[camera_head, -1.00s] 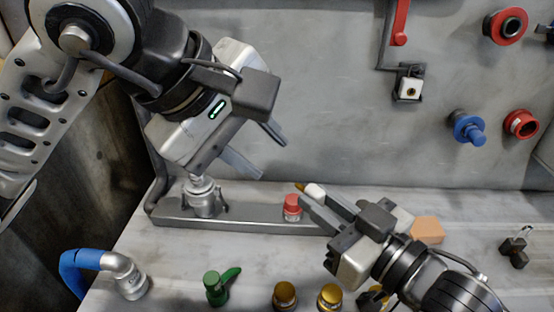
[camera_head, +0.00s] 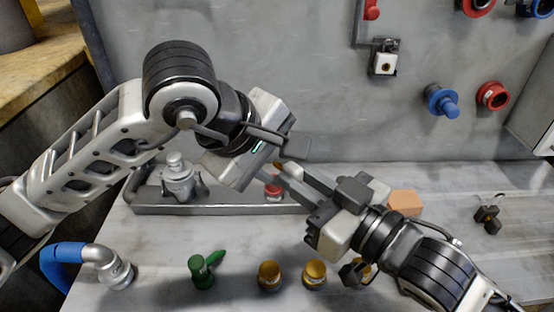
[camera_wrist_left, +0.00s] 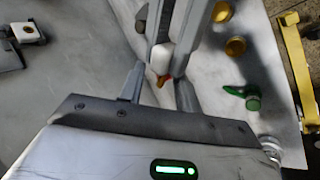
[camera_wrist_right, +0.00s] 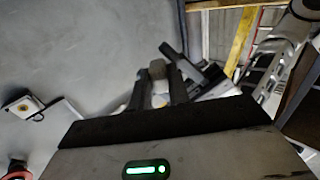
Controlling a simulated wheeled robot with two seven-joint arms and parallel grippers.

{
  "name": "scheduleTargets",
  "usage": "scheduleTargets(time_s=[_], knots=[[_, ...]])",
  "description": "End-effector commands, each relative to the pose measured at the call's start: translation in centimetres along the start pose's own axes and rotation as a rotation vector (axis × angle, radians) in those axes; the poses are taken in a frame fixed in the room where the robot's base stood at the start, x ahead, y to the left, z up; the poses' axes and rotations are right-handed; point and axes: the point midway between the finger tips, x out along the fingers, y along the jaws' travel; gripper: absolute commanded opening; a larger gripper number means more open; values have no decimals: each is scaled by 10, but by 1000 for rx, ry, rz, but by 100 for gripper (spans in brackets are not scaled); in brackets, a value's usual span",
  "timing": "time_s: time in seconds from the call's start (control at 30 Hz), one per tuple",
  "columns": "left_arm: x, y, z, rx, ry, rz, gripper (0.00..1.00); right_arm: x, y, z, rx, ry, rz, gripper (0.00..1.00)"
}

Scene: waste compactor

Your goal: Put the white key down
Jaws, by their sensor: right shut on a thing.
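The white key (camera_head: 293,171) has a pale body and an orange-brown tip. My right gripper (camera_head: 290,184) is shut on it, above the bench near the tray. In the left wrist view the key (camera_wrist_left: 161,58) shows at the end of the right gripper's fingers, its tip pointing toward my left gripper. My left gripper (camera_wrist_left: 159,84) is open, one finger on each side of the key tip in that view; I cannot tell whether they touch it. In the head view the left gripper's body hides most of its fingers. In the right wrist view the key (camera_wrist_right: 159,88) is partly shadowed.
A grey tray (camera_head: 225,209) holds a metal fitting (camera_head: 176,182) and a red-topped piece (camera_head: 273,190). Green (camera_head: 201,272) and yellow knobs (camera_head: 270,275) stand in front. An orange block (camera_head: 405,203) and black clip (camera_head: 487,216) lie right. A white socket (camera_head: 384,63) is on the wall.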

Motion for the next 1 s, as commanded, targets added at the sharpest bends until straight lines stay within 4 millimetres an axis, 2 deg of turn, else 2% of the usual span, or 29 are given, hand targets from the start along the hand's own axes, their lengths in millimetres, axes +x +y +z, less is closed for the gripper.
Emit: scheduleTargets(time_s=[0.07,0.17,0.2,0.3,0.33,0.4,0.73,0.87,0.97,1.0], knots=[[0,0,0,0,0,0,30,0,0,0,0,1,0,0],[0,0,0,0,0,0,3,0,0,0,0,0,0,0],[0,0,0,0,-1,0,0,0,0,0,0,0,0,0],[0,0,0,0,-1,1,0,0,0,0,1,0,-1,0],[-1,0,0,0,-1,1,0,0,0,0,1,0,-1,26],[-1,0,0,0,-1,2,0,0,0,0,1,0,-1,43],[-1,0,0,0,-1,1,0,2,2,5,-28,-16,1,43],[-1,0,1,1,-3,1,0,13,26,22,-183,-73,47,43],[-1,0,1,1,-4,1,0,24,66,40,-400,-154,112,43],[-1,0,1,1,-3,1,0,28,85,46,-501,-194,142,43]])
